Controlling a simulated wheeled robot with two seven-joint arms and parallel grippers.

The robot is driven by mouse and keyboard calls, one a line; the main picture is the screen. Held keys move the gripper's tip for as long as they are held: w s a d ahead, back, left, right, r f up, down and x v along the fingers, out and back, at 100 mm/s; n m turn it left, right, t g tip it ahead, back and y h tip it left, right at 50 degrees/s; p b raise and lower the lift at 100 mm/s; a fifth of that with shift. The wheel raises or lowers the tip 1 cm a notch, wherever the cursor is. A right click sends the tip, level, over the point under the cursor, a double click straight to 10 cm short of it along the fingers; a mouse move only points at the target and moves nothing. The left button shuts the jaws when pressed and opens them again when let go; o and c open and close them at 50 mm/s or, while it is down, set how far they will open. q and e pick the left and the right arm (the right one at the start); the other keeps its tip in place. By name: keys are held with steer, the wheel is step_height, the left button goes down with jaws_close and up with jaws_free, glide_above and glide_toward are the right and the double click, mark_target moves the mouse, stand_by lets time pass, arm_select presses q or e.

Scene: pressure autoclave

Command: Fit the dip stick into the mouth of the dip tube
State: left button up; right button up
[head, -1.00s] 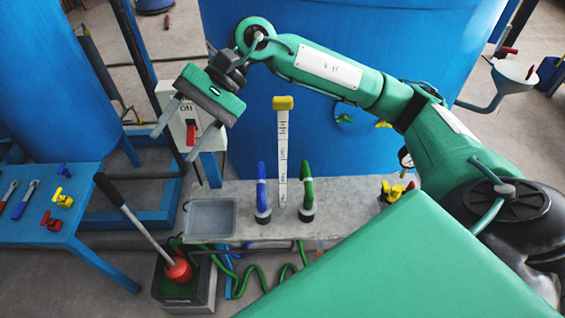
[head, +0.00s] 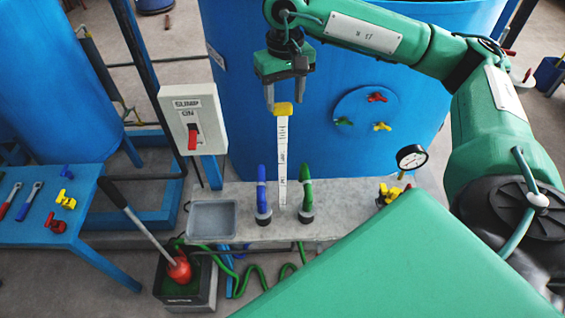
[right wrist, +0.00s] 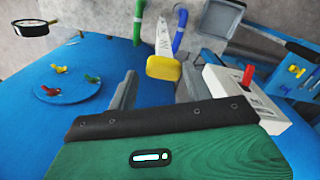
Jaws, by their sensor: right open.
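The dip stick (head: 283,155) is a white graduated strip with a yellow handle (head: 283,109) on top. It stands upright at the concrete ledge, between a blue and a green hose. I cannot make out the dip tube or its mouth. My right gripper (head: 286,98) is open, fingers pointing down, just above the yellow handle. In the right wrist view the yellow handle (right wrist: 164,68) lies between and slightly beyond the two fingertips; no grip on it shows. My left gripper is not in view.
The blue tank (head: 230,100) stands behind the stick. Hoses, blue (head: 262,195) and green (head: 306,195), flank it. A grey tray (head: 213,235), a switch box (head: 192,120) and a pressure gauge (head: 412,157) are nearby. A blue table (head: 35,225) with tools is at left.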

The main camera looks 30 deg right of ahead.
mark_target(283, 120)
steer(key=shift+f, duration=0.8)
steer(key=shift+a+f+p, duration=0.1)
steer(key=shift+f+p, duration=0.25)
steer(key=shift+p, duration=0.3)
step_height(283, 120, down, 4)
steer(key=shift+w+r+p, duration=0.1)
steer(key=shift+p, duration=1.15)
steer(key=shift+f, duration=0.45)
steer(key=shift+a, duration=0.1)
steer(key=shift+c, duration=0.4)
jaws_close()
